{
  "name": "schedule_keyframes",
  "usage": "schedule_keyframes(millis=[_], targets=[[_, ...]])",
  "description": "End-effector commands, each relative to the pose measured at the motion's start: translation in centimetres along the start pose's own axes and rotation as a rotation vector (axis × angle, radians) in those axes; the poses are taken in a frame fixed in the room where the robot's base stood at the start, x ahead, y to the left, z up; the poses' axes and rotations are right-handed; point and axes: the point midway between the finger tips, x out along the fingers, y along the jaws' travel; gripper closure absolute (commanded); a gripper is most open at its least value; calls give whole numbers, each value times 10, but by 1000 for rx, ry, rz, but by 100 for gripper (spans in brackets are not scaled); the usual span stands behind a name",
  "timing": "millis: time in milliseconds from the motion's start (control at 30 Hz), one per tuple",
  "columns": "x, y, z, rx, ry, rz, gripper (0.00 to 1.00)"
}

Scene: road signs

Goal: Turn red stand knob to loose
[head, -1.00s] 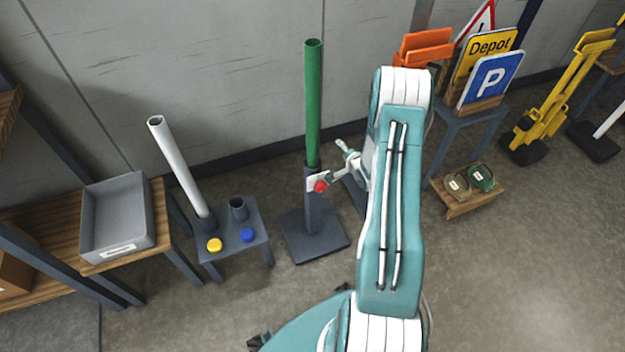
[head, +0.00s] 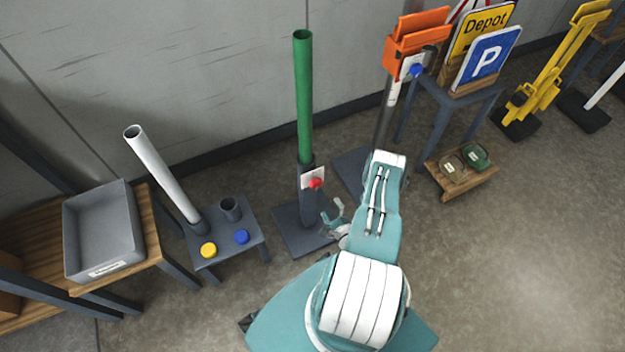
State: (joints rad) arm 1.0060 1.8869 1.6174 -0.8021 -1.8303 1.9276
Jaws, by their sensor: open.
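The red knob (head: 316,183) sits on the front of a dark grey stand (head: 307,205), beside a small white plate (head: 312,173). The stand holds an upright green tube (head: 303,95). My gripper (head: 333,214) is open and empty, below and slightly right of the red knob, apart from it. Its fingers point up and left towards the stand. Part of the gripper is hidden behind my arm. I cannot read any marking on the white plate.
A second stand with a blue knob (head: 416,70) and orange holder (head: 415,42) is at right, behind my arm. A small table (head: 262,235) at left bears a white tube (head: 160,172), yellow knob (head: 208,250) and blue knob (head: 241,237).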

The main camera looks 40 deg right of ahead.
Motion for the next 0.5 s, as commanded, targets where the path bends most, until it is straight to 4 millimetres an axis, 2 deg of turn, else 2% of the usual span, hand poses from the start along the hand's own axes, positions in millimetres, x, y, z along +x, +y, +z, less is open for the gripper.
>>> schedule_keyframes(millis=[167,500], targets=[[23,0,2,-5,-7,3,0],[85,0,1,-5,-6,1,0]])
